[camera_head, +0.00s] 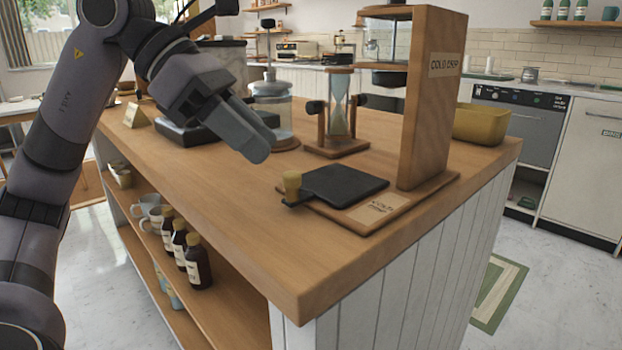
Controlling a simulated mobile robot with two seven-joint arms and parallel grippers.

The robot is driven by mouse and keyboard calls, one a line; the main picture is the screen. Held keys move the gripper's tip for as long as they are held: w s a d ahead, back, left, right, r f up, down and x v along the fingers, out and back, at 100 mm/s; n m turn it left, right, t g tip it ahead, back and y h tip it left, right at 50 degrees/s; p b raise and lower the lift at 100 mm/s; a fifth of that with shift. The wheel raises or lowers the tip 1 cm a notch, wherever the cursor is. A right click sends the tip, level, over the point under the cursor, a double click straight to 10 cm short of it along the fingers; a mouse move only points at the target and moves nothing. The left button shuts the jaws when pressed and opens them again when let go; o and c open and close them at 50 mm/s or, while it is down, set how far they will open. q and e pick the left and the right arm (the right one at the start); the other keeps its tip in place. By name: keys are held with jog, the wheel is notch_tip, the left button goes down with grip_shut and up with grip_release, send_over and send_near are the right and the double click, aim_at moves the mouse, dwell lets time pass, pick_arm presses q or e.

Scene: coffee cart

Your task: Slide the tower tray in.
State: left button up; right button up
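The tower tray (345,184) is a flat black plate with a round wooden knob (292,183) at its left front. It sticks out to the left of the wooden cold drip tower (432,110), over the tower's base board (420,200). A label lies on the board in front of the tray. My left gripper (258,150) hangs above the counter, up and left of the knob, pointing down and right. It is apart from knob and tray. Its fingers overlap from this side, so any gap between them is hidden. My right gripper is out of view.
An hourglass in a wooden stand (338,112) and a glass jar (271,110) stand behind the tray. A black device (190,128) sits behind my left gripper. A yellow bin (481,124) is right of the tower. The counter's front (265,215) is bare.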

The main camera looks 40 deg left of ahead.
aim_at(291, 173)
pick_arm(q)
jog(key=b+x, duration=0.1)
jog(key=x, duration=0.5)
jog(key=shift+d+f, duration=0.15)
jog(key=shift+d, duration=0.05)
grip_shut()
